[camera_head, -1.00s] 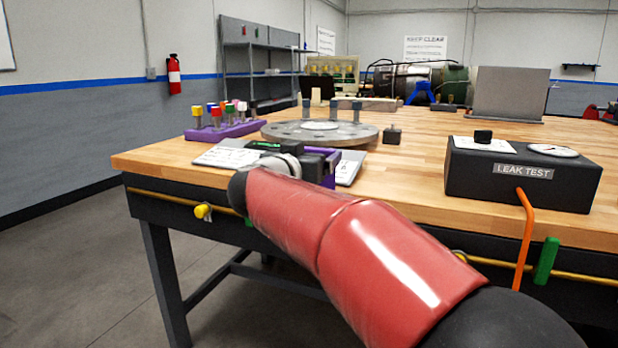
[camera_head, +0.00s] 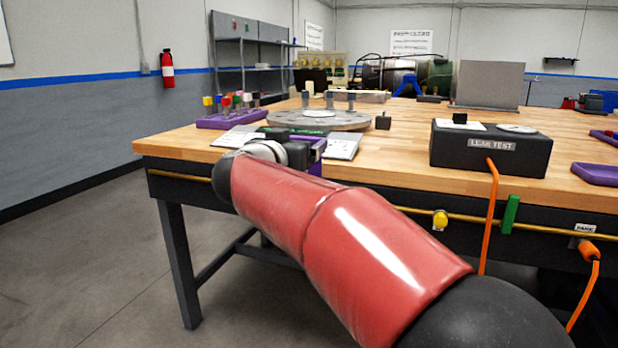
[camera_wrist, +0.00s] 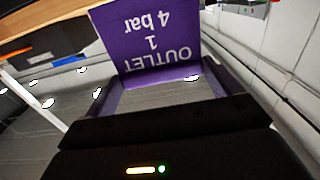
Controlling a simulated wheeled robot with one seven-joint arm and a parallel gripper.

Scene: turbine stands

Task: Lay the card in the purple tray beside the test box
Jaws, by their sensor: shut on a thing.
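My gripper (camera_head: 305,148) is over the near left edge of the bench in the head view, partly hidden behind my wrist. In the wrist view my gripper (camera_wrist: 165,90) is shut on a purple card (camera_wrist: 152,35) with white print reading "OUTLET 1 4 bar". The black test box (camera_head: 490,150), labelled "LEAK TEST", stands on the bench to the right. A shallow purple tray (camera_head: 598,174) lies just right of it, cut by the picture edge. My gripper is well left of both.
A second purple tray (camera_head: 606,136) lies farther back at the right. A round grey plate (camera_head: 315,120) and a purple rack (camera_head: 225,121) with coloured pegs stand near my gripper. White sheets (camera_head: 343,146) lie on the bench. An orange hose (camera_head: 490,220) hangs before the box.

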